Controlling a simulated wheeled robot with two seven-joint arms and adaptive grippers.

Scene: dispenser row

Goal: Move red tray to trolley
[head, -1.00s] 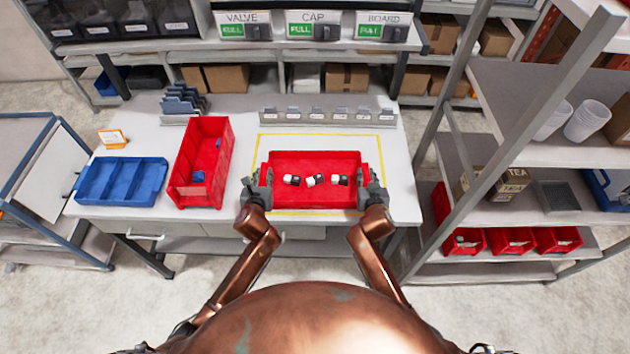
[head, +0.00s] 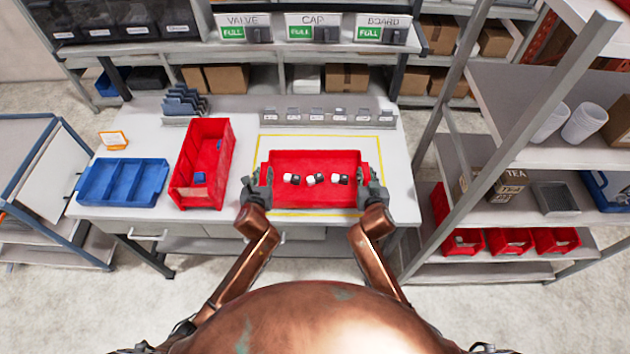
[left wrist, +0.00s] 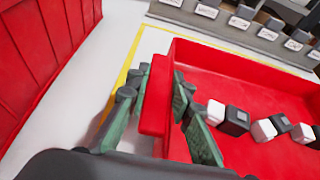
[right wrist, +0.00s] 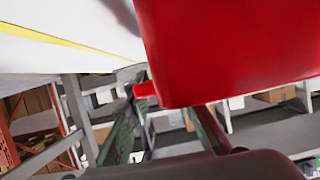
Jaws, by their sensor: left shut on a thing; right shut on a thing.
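The red tray (head: 315,200) sits at the front of the table, inside the yellow outline, with three black-and-white parts (head: 315,180) in a row in it. My left gripper (head: 262,178) is shut on its left handle, which shows between the fingers in the left wrist view (left wrist: 156,95). My right gripper (head: 365,178) is shut on its right handle, which shows in the right wrist view (right wrist: 146,90). Whether the tray touches the table cannot be told. A blue-framed trolley (head: 20,145) stands at the far left, partly out of view.
A tall red bin (head: 185,185) and a blue divided tray (head: 122,182) stand on the table (head: 240,140), left of the red tray. A grey label rack (head: 328,115) is behind it. Grey shelving (head: 500,95) rises close on the right. Floor shows between table and trolley.

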